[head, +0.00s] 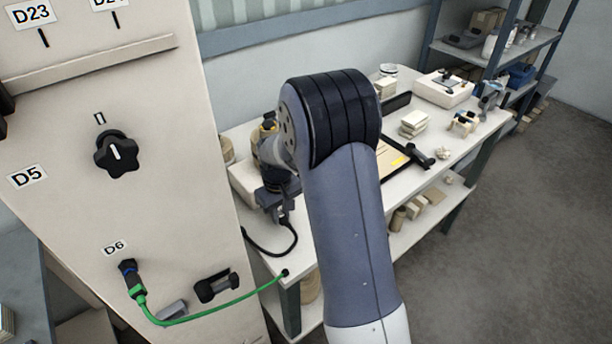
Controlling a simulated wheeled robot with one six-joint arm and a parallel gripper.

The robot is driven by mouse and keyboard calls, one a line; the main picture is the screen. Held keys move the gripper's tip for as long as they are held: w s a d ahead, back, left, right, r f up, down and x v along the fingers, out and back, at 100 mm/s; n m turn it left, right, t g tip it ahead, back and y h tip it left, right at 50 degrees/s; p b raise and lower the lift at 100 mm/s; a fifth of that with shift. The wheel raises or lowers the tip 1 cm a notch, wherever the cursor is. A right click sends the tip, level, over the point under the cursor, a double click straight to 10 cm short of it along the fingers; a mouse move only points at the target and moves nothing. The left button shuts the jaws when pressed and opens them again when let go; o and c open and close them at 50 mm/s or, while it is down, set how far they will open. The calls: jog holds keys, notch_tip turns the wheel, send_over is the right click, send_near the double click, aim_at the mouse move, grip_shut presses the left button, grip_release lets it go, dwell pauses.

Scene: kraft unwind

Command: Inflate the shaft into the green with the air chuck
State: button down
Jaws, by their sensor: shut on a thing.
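My gripper (278,203) hangs below my wrist, left of my big forearm, over the near left end of the white workbench. It is shut on a small dark piece with a black hose, which looks like the air chuck (284,219); the jaws hide most of it. The black hose (292,243) curves down and loops back left behind the beige panel. I cannot make out the shaft or a gauge with a green zone in this view. My arm covers part of the bench.
A beige panel (70,220) with a black knob (117,154) fills the left. A green hose (205,317) runs from its D6 fitting (130,275) to the bench's near corner. The workbench (452,150) carries blocks and a white box (442,90). Grey floor (520,240) lies clear at right.

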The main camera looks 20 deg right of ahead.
jog(key=shift+s+d+b, duration=0.2)
jog(key=shift+s+d, duration=0.1)
jog(key=shift+s, duration=0.65)
jog(key=shift+s+d+b, duration=0.2)
jog(key=shift+s+d, duration=0.1)
jog(key=shift+s, duration=0.6)
jog(key=shift+s+d+b, duration=0.2)
jog(key=shift+s+d, duration=0.1)
jog(key=shift+s, duration=0.65)
